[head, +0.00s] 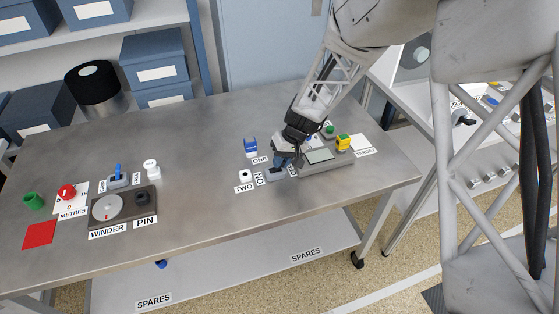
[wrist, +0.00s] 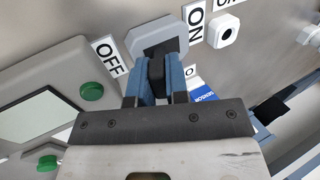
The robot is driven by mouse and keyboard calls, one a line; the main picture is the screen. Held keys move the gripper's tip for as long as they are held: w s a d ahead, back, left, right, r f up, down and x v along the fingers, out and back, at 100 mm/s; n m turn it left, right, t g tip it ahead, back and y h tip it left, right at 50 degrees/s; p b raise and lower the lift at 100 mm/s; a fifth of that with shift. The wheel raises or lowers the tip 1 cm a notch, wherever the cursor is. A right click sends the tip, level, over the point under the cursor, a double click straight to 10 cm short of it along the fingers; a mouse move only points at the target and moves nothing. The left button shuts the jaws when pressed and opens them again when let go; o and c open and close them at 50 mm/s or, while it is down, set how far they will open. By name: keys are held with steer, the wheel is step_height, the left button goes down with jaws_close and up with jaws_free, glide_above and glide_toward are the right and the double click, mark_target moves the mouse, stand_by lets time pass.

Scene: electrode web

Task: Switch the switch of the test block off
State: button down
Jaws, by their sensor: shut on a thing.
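The test block's switch (wrist: 174,28) has a grey base, with an OFF label (wrist: 109,57) on its left and an ON label (wrist: 195,22) on its right in the wrist view. My gripper (wrist: 158,88) has its blue fingers shut on the dark switch lever (wrist: 156,72). The lever stands out between the fingers; its exact tilt is hard to tell. In the head view my gripper (head: 283,162) is down over the switch base (head: 272,176) and hides the lever and most of the OFF label. The ON label (head: 259,179) shows on the left there.
A grey panel with a screen (head: 319,156) and a yellow-green piece (head: 343,142) stands close right of my gripper. A white block (head: 245,176) and a blue holder (head: 250,146) stand to its left. The winder (head: 122,207) is far left; the table's middle is clear.

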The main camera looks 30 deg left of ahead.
steer(key=shift+d, duration=0.1)
stand_by(0.5)
steer(key=c, duration=1.1)
jaws_free()
steer(key=v, duration=0.7)
steer(key=shift+w+d+r, duration=0.2)
steer(key=shift+w+r, duration=0.05)
